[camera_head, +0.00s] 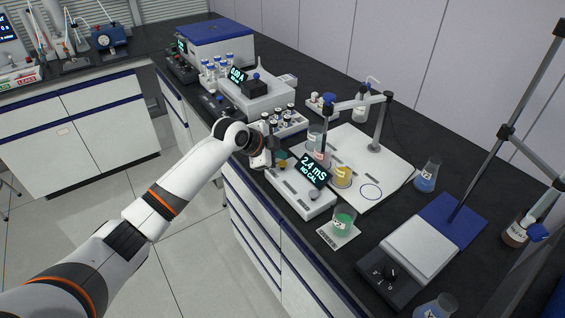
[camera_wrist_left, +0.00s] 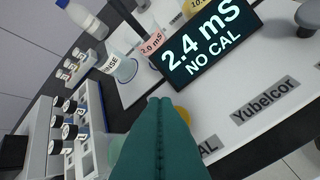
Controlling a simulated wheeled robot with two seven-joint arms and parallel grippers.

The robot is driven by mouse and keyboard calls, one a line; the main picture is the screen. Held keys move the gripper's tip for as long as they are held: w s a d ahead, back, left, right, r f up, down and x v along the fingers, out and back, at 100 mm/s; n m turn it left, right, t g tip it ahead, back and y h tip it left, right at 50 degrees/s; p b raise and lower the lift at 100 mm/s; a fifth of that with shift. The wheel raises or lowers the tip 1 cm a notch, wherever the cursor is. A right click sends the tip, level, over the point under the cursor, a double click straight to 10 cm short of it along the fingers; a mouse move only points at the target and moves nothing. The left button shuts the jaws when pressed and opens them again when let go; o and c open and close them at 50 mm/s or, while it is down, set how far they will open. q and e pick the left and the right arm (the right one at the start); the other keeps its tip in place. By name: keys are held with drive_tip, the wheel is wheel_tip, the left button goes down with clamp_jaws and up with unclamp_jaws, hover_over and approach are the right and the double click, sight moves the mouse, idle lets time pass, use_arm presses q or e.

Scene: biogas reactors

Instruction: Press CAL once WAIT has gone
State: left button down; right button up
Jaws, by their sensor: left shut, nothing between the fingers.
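The conductivity meter (camera_head: 301,196) is a white, low box on the bench. Its dark display (camera_head: 314,171) reads "2.4 mS" and "NO CAL"; WAIT does not show. The display is also large in the left wrist view (camera_wrist_left: 210,42). My left gripper (camera_head: 279,160) is shut and empty over the meter's left end. In the left wrist view its teal fingers (camera_wrist_left: 160,110) cover part of a yellow-orange button (camera_wrist_left: 184,115). Beside this button is a partly hidden label ending in "AL" (camera_wrist_left: 209,147). I cannot tell whether the fingertips touch the button. My right gripper is not in view.
A white board (camera_head: 385,165) behind the meter holds a probe stand (camera_head: 377,125) and beakers, including a yellow one (camera_head: 343,175). A green beaker (camera_head: 343,222) stands close to the meter's right end. A vial rack (camera_head: 284,125) is close behind the gripper.

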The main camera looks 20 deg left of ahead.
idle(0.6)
use_arm(q)
drive_tip(key=shift+f, duration=0.4)
drive_tip(key=shift+f+b, duration=0.55)
drive_tip(key=shift+f, duration=0.4)
idle(0.9)
drive_tip(key=shift+r, duration=0.1)
drive_tip(key=shift+r+p, duration=1.15)
drive_tip(key=shift+r, duration=0.1)
wheel_tip(320, 180, up, 5)
drive_tip(key=p, duration=0.4)
